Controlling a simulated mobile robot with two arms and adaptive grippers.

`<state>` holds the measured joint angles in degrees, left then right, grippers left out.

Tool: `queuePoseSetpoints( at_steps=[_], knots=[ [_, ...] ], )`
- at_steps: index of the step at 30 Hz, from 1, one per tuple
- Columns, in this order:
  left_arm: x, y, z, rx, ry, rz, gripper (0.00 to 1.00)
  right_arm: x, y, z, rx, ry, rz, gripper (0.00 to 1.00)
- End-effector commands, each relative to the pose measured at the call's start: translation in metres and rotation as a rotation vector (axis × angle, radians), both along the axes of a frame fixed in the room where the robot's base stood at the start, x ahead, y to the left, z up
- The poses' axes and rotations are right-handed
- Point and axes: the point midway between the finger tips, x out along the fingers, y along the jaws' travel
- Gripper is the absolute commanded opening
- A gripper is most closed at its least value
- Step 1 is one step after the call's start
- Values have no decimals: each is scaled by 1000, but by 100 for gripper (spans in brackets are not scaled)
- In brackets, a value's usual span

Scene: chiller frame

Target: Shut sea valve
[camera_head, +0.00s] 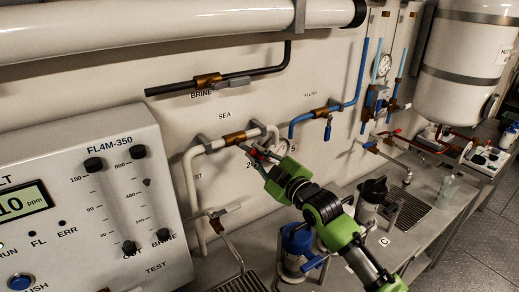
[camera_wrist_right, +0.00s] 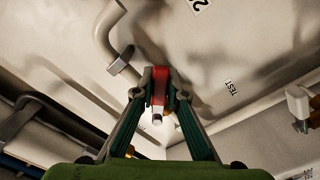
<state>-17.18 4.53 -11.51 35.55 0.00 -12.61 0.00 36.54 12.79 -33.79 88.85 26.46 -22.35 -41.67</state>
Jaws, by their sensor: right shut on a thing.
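The sea valve's brass body (camera_head: 236,138) sits on a white pipe below the "SEA" label, in the middle of the head view. Its red handle (camera_wrist_right: 159,86) shows between my fingers in the right wrist view. My right gripper (camera_head: 256,157) reaches up from the lower right to the valve and is shut on the handle. The gripper hides part of the handle and of the gauge behind it. In the right wrist view, both fingertips (camera_wrist_right: 159,95) are close on the handle's sides. My left gripper is in neither view.
The control box (camera_head: 85,200) with a display stands at the left. The flush valve (camera_head: 326,112) with a blue handle is right of the sea valve. A blue-topped filter housing (camera_head: 296,240) and a dark-topped one (camera_head: 372,190) stand on the counter below. A white tank (camera_head: 465,60) is at upper right.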

Motion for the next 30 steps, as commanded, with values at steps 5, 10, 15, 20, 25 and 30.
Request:
queuePoseSetpoints(
  at_steps=[5,10,15,20,25,30],
  knots=[
    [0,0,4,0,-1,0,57,-5,7,-8,142,100,0,0],
    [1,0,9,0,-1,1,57,-9,14,-13,277,191,1,0],
    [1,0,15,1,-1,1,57,-14,21,-16,408,279,0,0],
    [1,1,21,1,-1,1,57,-19,28,-18,519,352,0,0],
    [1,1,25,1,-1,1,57,-22,33,-19,614,416,0,0],
    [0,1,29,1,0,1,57,-25,37,-19,681,459,0,0]
  ],
)
